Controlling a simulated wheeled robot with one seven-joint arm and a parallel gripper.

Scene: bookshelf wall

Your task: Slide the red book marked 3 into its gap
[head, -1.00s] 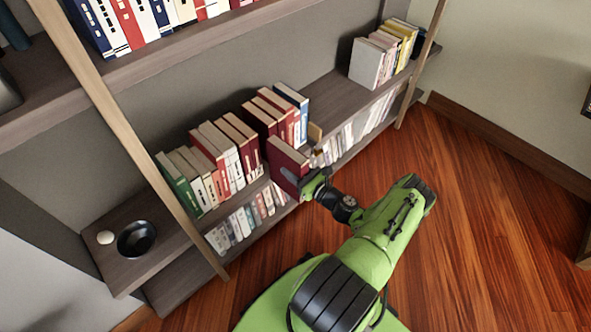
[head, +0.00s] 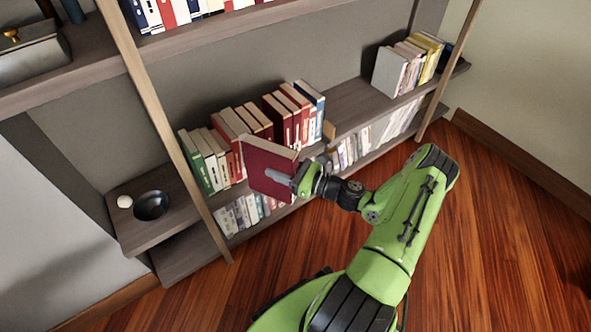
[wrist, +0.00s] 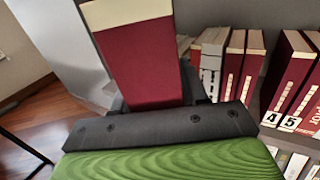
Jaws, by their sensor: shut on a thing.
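A red book (head: 269,165) with pale page edges is held by my gripper (head: 291,180), in front of the middle shelf's row of books. The book also shows in the wrist view (wrist: 146,66), upright and slightly tilted; its marking is not visible. My gripper is shut on the book. In the head view a gap (head: 268,121) shows in the row behind the held book, partly hidden by it. In the wrist view the gap lies left of the dark red books marked 4 and 5 (wrist: 289,90), with more red books (wrist: 236,75) on its other side.
Green, white and red books (head: 208,163) stand left on the same shelf, and a blue book (head: 311,110) ends the row at right. A black bowl (head: 151,205) and a white ball (head: 125,201) sit at the left. A wooden upright (head: 165,120) stands beside the books.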

